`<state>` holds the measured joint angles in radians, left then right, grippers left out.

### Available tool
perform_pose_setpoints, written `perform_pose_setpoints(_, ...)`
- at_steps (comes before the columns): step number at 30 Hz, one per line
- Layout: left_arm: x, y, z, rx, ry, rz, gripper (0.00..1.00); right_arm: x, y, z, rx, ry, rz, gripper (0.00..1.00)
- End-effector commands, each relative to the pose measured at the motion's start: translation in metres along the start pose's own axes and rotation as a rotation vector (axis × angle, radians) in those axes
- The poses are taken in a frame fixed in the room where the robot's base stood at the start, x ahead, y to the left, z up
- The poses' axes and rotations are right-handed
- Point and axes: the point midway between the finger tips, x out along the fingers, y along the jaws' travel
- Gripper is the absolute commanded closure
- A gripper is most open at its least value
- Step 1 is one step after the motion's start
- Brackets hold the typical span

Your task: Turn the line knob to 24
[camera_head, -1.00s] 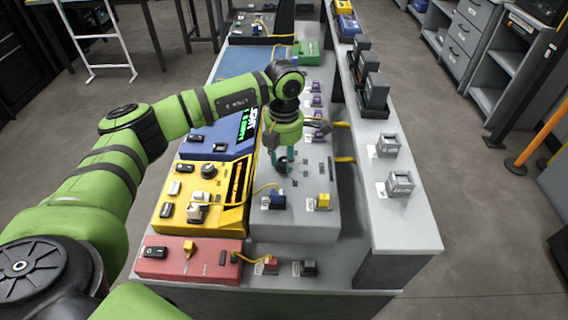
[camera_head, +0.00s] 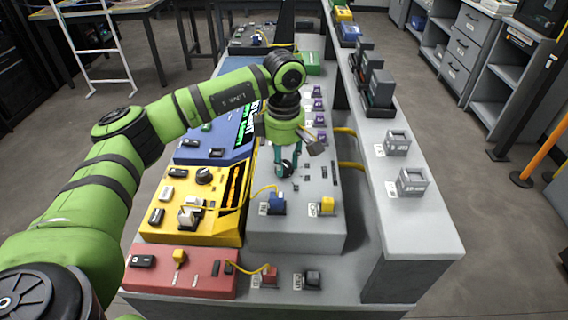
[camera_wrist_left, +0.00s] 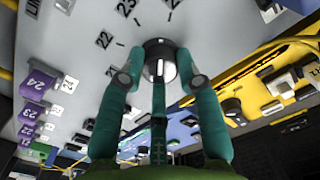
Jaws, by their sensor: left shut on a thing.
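The line knob (camera_wrist_left: 160,62) is a round black dial with a white mark that looks upright in the left wrist view. Around it on the grey panel are the numbers 22 (camera_wrist_left: 104,40) and 23 (camera_wrist_left: 126,7), with another label cut off at the top edge. My left gripper (camera_wrist_left: 160,78) has its teal fingers on both sides of the knob, shut on it. In the head view, the left gripper (camera_head: 287,167) points down onto the grey box (camera_head: 310,232), and its fingers partly hide the knob. My right gripper is not in view.
A yellow box (camera_head: 226,222) and a red box (camera_head: 190,287) with switches stand left and in front of the grey box. Yellow cables cross near them. Purple connectors (camera_wrist_left: 30,112) line the panel. A raised grey shelf (camera_head: 417,228) runs along the right.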

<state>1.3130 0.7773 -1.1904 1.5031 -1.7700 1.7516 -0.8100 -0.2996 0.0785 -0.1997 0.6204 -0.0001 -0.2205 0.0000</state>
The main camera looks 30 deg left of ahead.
Motion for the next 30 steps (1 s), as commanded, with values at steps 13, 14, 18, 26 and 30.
perform_pose_setpoints(13,0.0012,-0.0007,0.0003,0.167,0.000,-0.003,0.98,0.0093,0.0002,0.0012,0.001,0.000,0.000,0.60)
perform_pose_setpoints(14,0.0012,-0.0007,0.0003,0.171,0.000,-0.003,0.98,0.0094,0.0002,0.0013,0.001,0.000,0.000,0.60)
perform_pose_setpoints(18,0.0010,-0.0008,0.0003,0.180,0.000,-0.003,0.98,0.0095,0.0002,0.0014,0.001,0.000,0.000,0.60)
perform_pose_setpoints(26,0.0010,-0.0008,0.0004,0.180,0.000,-0.004,0.98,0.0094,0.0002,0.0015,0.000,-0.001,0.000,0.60)
perform_pose_setpoints(30,0.0009,-0.0008,0.0004,0.180,0.000,-0.003,0.42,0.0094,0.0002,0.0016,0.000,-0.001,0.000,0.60)
